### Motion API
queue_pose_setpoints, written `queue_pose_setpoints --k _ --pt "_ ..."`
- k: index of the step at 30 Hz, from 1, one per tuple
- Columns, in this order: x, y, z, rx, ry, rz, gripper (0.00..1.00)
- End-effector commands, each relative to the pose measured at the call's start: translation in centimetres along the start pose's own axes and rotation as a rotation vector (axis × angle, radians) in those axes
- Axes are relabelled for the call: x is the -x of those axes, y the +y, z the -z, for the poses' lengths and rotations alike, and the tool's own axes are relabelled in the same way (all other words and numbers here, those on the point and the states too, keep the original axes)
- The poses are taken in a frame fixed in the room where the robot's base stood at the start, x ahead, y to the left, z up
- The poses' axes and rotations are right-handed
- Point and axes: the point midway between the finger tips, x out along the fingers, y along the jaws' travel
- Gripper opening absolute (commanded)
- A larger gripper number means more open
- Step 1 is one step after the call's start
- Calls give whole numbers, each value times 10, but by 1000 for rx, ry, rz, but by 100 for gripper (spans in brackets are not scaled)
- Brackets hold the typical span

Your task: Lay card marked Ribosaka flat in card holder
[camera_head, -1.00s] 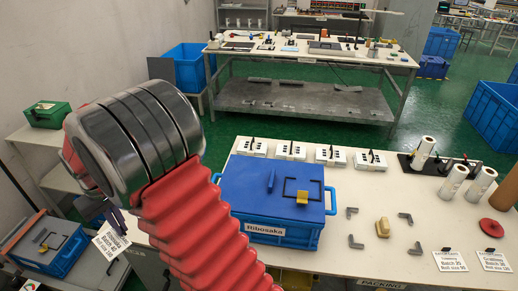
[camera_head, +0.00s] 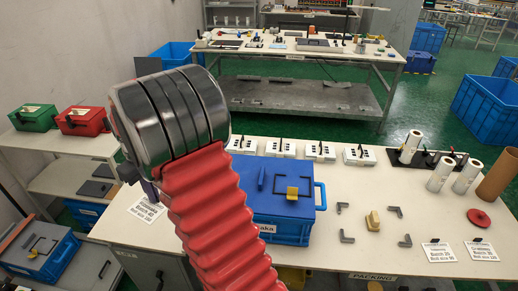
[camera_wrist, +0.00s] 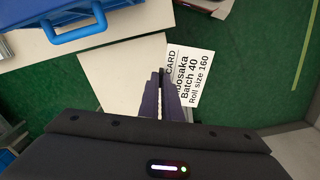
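The white card marked Ribosaka, Batch 40, Roll size 160 (camera_wrist: 190,77) is between the dark fingers of my gripper (camera_wrist: 161,80) in the wrist view. The fingers are shut on its edge. In the head view the card (camera_head: 147,205) shows below my wrist, near the left end of the white table (camera_head: 330,258); I cannot tell its height above it. The blue box (camera_head: 270,205) has a partly hidden name label. A black rectangular frame (camera_head: 308,189) with a yellow piece lies on its lid. I cannot tell for sure which thing is the card holder.
Several grey corner brackets (camera_head: 347,237) surround a tan block (camera_head: 374,221) right of the box. Two other cards (camera_head: 439,252) lie further right. White rolls (camera_head: 439,176) stand at the back right. Green and red boxes (camera_head: 82,121) sit on a shelf.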

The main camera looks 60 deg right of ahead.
Motion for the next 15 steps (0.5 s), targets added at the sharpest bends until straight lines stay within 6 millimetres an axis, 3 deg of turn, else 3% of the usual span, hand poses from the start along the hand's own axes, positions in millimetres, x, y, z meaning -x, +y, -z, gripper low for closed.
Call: queue_pose_setpoints --k 3,15 --pt "7 42 -19 22 1 0 0" --pt "30 160 -99 130 -1 0 0"
